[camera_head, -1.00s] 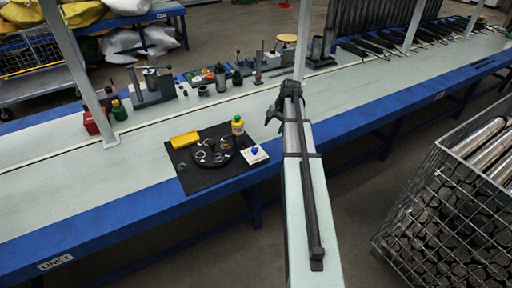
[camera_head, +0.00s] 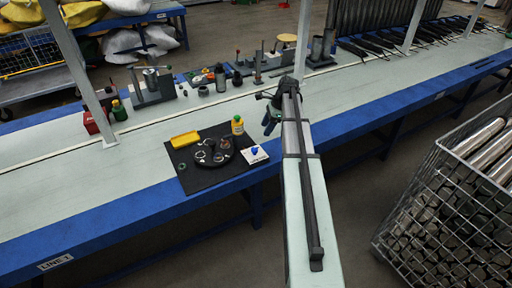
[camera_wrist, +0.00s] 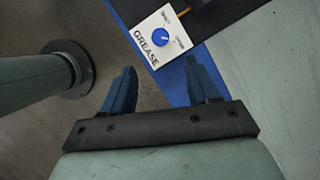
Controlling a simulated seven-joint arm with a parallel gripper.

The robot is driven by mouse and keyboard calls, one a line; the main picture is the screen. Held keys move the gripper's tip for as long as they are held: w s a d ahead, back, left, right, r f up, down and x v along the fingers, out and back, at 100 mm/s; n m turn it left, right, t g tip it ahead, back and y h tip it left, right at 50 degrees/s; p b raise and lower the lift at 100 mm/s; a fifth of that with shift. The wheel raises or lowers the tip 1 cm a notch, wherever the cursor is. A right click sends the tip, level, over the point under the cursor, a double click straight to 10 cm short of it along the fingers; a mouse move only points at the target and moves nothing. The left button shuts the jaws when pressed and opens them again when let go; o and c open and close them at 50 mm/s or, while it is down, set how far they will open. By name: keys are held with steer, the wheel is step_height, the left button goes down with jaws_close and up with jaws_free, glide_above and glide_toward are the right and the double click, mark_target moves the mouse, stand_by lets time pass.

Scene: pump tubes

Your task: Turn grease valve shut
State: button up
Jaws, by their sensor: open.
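The grease valve is a small white box labelled GREASE with a round blue knob (camera_wrist: 160,37). It sits at the right front corner of the black mat in the head view, where the white box (camera_head: 254,155) also shows. In the wrist view the white box is at the top, beyond the fingertips. A pale pointer mark shows on the knob, but its exact setting is too small to tell. My gripper (camera_wrist: 160,82) is open with nothing between its two blue fingers. In the head view my gripper (camera_head: 270,122) is to the right of the valve, apart from it.
Tools and fixtures line the back of the bench. A wire basket of metal tubes (camera_head: 450,210) stands at the right.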

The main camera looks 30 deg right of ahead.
mark_target(255, 149)
steer(key=x, duration=1.2)
steer(key=shift+f, duration=0.3)
steer(key=c, duration=1)
